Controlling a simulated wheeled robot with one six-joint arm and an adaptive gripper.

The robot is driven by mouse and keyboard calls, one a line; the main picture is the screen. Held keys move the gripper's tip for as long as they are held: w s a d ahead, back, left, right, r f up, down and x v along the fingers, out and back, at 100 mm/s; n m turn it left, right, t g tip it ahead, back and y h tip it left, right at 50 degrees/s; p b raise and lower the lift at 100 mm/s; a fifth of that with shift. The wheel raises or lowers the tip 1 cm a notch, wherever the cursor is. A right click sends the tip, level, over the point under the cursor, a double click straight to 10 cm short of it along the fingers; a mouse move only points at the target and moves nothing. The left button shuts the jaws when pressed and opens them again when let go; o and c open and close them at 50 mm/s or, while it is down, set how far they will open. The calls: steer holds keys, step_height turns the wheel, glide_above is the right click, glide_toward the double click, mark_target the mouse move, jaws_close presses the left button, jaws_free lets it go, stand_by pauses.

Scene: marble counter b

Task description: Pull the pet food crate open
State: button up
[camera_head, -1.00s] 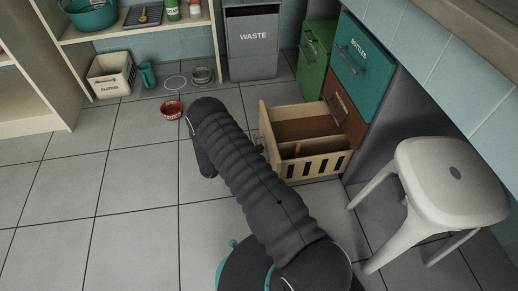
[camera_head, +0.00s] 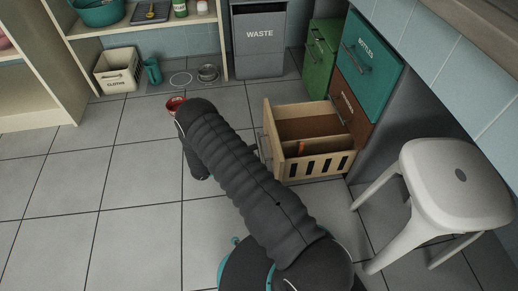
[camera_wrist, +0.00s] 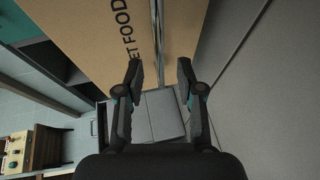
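The pet food crate (camera_head: 318,166) is a light wooden drawer with slots along its side. In the head view it stands pulled out from the cabinet, its inside and a divider showing. In the wrist view its front (camera_wrist: 95,35) carries the partly cut-off letters "ET FOOD". Its upright metal bar handle (camera_wrist: 159,38) also shows in the head view (camera_head: 264,148). My gripper (camera_wrist: 160,68) is open, its two fingers well apart. The handle lines up with the gap between them, but looks beyond the fingertips and not gripped. In the head view my arm hides the gripper.
A teal "BOTTLES" drawer (camera_head: 372,58) and a brown front (camera_head: 349,105) are at the cabinet. A white stool (camera_head: 450,185) is at the right. Floor at left is clear.

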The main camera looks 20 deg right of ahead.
steer(key=v, duration=0.7)
stand_by(0.5)
